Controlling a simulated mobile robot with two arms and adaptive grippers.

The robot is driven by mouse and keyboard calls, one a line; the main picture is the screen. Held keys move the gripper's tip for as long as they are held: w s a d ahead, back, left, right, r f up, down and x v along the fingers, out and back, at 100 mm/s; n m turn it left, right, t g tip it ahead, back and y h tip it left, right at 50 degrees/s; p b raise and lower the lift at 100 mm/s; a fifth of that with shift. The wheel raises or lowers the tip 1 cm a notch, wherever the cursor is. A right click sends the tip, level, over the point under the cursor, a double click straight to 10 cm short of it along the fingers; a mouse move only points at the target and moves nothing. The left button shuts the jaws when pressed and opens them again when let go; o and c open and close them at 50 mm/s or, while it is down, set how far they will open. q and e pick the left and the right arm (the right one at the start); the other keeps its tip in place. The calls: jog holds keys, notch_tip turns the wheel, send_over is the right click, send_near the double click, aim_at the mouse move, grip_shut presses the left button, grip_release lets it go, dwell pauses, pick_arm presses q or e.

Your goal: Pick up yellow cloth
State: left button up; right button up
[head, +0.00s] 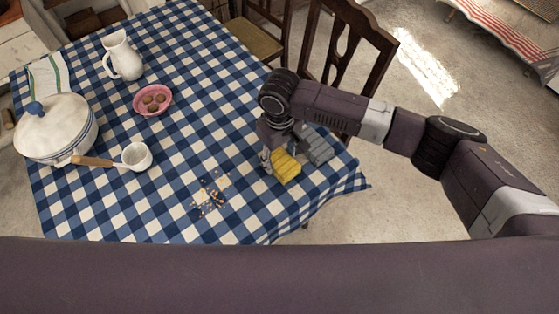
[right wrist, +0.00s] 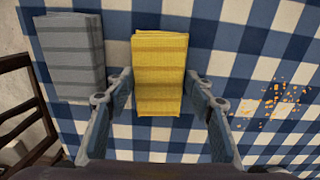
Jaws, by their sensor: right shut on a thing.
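The yellow cloth (head: 286,168) is a folded, ribbed block near the right corner of the checked table. It also shows in the right wrist view (right wrist: 160,70), between the two fingers. My right gripper (head: 275,152) is down at the cloth from above, with a finger on each side of it. It is shut on the yellow cloth, which appears to be at table level; I cannot tell whether it is lifted. The gripper body hides part of the cloth in the head view. My left gripper is not in view.
A grey folded cloth (head: 316,149) lies right beside the yellow one. Orange crumbs (head: 209,197) lie to the left. A white pot (head: 57,126), ladle (head: 136,156), pink bowl (head: 152,99) and white jug (head: 121,55) stand further left. A wooden chair (head: 343,50) is behind the table's right edge.

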aim_at(279, 160)
jog(key=shift+c, duration=0.7)
jog(key=shift+r, duration=0.1)
jog(key=shift+r, duration=0.2)
notch_tip(279, 160, up, 20)
jog(key=b, duration=0.1)
jog(key=shift+f, duration=0.25)
